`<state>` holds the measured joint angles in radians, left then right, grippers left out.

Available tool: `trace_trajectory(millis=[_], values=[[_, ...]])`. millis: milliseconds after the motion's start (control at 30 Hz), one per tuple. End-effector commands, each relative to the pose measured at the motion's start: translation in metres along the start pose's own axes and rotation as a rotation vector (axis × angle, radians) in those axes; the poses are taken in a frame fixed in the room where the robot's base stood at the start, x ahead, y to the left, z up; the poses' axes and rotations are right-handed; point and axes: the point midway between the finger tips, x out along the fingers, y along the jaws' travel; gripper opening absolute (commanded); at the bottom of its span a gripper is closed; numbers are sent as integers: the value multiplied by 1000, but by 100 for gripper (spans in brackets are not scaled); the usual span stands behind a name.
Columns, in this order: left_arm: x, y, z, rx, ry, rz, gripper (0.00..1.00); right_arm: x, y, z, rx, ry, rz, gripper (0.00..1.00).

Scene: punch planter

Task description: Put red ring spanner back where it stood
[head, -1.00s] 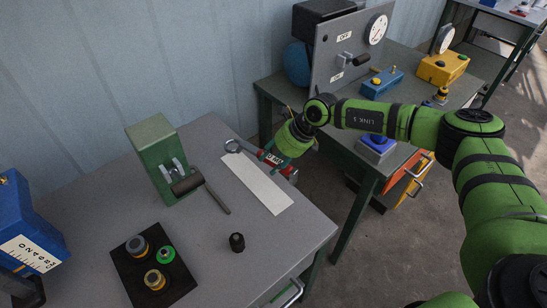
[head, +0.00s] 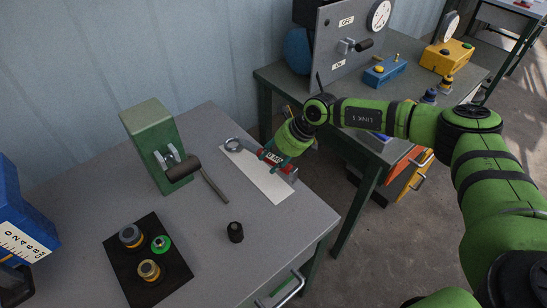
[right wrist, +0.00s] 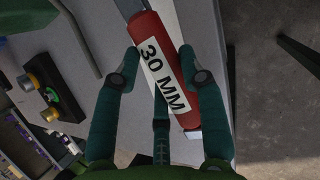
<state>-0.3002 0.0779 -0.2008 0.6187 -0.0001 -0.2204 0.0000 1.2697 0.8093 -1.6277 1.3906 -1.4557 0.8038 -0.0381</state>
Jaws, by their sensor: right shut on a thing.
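The red ring spanner has a red handle with a white "30 MM" label (right wrist: 162,75) in the right wrist view. Its grey ring (head: 232,144) points left in the head view, over the far end of a pale strip (head: 262,183) on the grey bench. My right gripper (head: 271,156) has its fingers on either side of the red handle, shut on it; they also show in the right wrist view (right wrist: 163,77). The handle lies along the strip's right edge. I cannot tell whether the spanner touches the strip. My left gripper is not in view.
A green press (head: 150,140) with a dark-handled lever stands left of the strip. A small black cylinder (head: 235,232) stands in front. A black plate (head: 115,260) holds several round parts. A second bench (head: 415,60) with a switch panel (head: 340,50) stands behind my right arm.

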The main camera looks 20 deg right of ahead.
Motion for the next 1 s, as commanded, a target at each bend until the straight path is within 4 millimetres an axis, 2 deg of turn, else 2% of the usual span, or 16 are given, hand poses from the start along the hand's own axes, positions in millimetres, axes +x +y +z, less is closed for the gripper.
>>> trace_trajectory(millis=[200, 233, 300, 600, 733, 867, 1000], values=[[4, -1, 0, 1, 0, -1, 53, 4, -1, 0, -1, -4, 0, 0], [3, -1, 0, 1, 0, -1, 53, 4, -1, 0, -1, -4, 0, 45], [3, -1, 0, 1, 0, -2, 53, 3, -1, 0, -1, -4, 0, 68], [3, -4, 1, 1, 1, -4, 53, 4, -1, -3, 1, 3, 0, 68], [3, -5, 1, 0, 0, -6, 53, -2, -2, -2, 1, 0, 0, 68], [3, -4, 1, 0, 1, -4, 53, -22, -2, -2, 1, -2, -1, 68], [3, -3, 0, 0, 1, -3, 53, -52, -2, -2, 0, -4, -2, 68]])
